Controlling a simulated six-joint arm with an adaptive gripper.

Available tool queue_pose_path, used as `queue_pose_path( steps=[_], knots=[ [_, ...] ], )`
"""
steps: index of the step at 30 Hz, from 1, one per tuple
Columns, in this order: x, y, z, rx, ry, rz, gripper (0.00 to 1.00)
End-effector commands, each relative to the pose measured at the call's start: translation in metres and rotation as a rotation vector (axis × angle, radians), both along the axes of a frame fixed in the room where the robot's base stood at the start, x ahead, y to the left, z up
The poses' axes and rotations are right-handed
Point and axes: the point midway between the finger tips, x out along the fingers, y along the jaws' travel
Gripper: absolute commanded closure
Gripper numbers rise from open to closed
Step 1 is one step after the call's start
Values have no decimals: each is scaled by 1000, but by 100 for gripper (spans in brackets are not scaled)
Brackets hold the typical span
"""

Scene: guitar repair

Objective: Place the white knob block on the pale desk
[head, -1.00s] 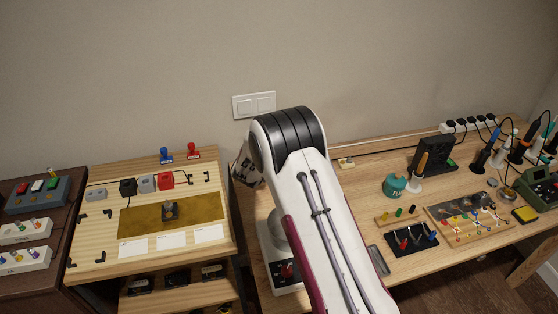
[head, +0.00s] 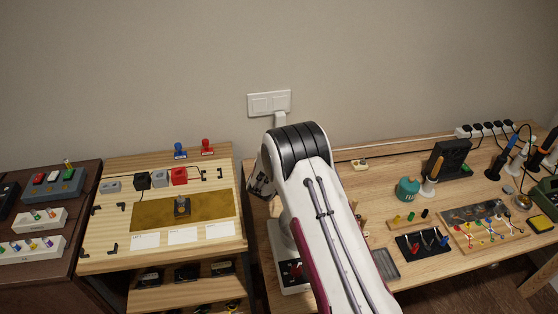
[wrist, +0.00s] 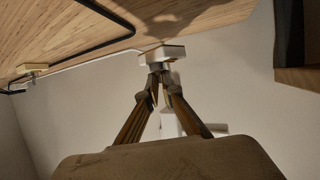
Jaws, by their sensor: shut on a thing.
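In the wrist view my gripper (wrist: 161,78) is shut on a small white block (wrist: 162,55), held at its fingertips. The block is close to a wooden surface with a black cable; whether they touch cannot be told. In the head view my gripper's fingers and the held block are hidden behind my arm. The pale desk (head: 100,261) stands left of my arm, with a brown mat (head: 150,215) and white cards along its front.
A wooden desk (head: 440,262) on the right carries tools and a small pale block (head: 360,163). A dark desk (head: 72,205) at far left holds white knob blocks (head: 33,248). On the pale desk are stamps (head: 207,147), small boxes and black corner brackets. Bare wood lies around the mat.

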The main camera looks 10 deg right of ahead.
Motion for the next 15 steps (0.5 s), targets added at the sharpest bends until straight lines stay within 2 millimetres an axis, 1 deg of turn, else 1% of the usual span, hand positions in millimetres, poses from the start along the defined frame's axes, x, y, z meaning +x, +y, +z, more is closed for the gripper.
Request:
queue_pose_path(
  steps=[4, 9, 15],
  knots=[
    [0, 0, -16, -1, 2, 1, 100],
    [0, 0, -28, 0, 0, 1, 100],
    [0, 0, -29, 0, -1, 1, 100]
  ],
)
